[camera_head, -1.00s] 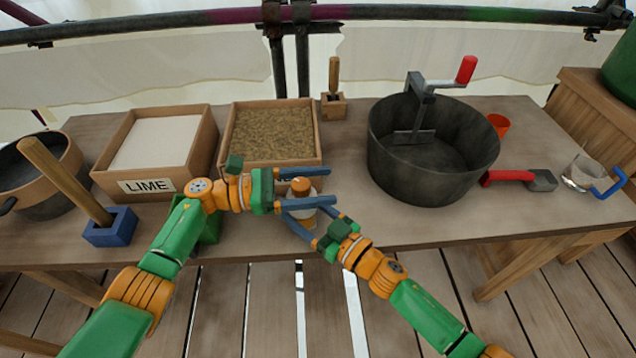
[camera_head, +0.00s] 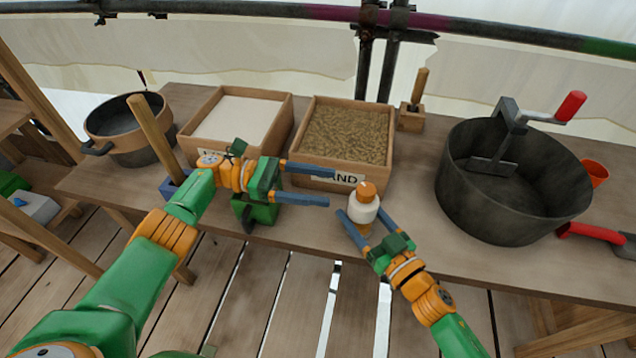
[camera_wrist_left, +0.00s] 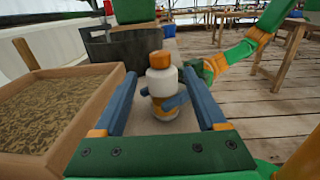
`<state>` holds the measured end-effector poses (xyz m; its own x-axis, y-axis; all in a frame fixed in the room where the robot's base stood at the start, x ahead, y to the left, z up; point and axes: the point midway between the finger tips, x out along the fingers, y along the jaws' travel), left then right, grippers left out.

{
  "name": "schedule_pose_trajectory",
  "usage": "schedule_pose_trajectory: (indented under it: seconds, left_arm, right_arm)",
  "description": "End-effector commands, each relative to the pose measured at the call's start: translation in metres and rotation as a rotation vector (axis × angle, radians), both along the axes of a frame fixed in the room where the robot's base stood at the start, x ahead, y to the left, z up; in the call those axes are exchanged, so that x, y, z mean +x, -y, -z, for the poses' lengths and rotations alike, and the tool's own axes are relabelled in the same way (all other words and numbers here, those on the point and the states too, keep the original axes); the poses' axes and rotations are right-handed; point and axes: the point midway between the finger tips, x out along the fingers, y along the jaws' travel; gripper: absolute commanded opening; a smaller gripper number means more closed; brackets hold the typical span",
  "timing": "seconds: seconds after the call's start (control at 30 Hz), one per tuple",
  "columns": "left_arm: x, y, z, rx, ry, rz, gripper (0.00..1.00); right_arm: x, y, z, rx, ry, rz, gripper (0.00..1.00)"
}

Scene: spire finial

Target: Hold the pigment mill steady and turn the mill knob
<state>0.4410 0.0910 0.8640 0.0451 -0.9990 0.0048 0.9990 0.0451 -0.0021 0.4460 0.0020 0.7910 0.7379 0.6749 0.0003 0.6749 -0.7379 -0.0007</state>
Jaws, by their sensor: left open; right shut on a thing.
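The pigment mill (camera_head: 362,208) is a small white bottle-shaped body with an orange-brown band. Its orange mill knob (camera_head: 366,191) is on top. It stands upright near the table's front edge. My right gripper (camera_head: 355,232) is shut on the mill's lower body from the front. My left gripper (camera_head: 332,187) is open, its blue fingers pointing at the mill from the left and stopping short of it. In the left wrist view the mill (camera_wrist_left: 162,85) and its knob (camera_wrist_left: 159,59) lie beyond and between the open fingers, with a right fingertip across the body.
A sand box (camera_head: 345,140) stands just behind the mill, with a lime box (camera_head: 238,118) left of it. A large dark mixing pot (camera_head: 510,200) with a red-handled crank is on the right. A wooden handle in a blue block (camera_head: 172,187) is at left.

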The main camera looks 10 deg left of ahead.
Motion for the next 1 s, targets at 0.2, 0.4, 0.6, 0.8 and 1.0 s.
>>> schedule_pose_trajectory:
  seconds: [0.2, 0.4, 0.6, 0.8, 1.0]
  left_arm:
    - [0.009, -0.003, -0.01, -0.005, 0.021, -0.032, 0.74]
    - [0.019, 0.007, 0.009, 0.041, -0.005, -0.204, 0.74]
    - [-0.005, 0.021, 0.015, 0.042, -0.032, -0.423, 0.74]
    - [-0.041, 0.022, 0.006, 0.031, -0.002, -0.58, 0.74]
    - [-0.046, 0.027, -0.006, 0.011, 0.019, -0.63, 0.74]
  right_arm:
    - [0.0, 0.0, 0.0, 0.0, 0.0, 0.0, 0.08]
    - [0.0, 0.0, 0.0, 0.0, 0.0, 0.0, 0.08]
    - [0.0, 0.0, 0.0, 0.0, 0.0, 0.0, 0.08]
    - [0.0, 0.0, 0.0, -0.001, -0.001, 0.0, 0.08]
    - [0.0, 0.0, 0.0, 0.0, 0.0, 0.0, 0.08]
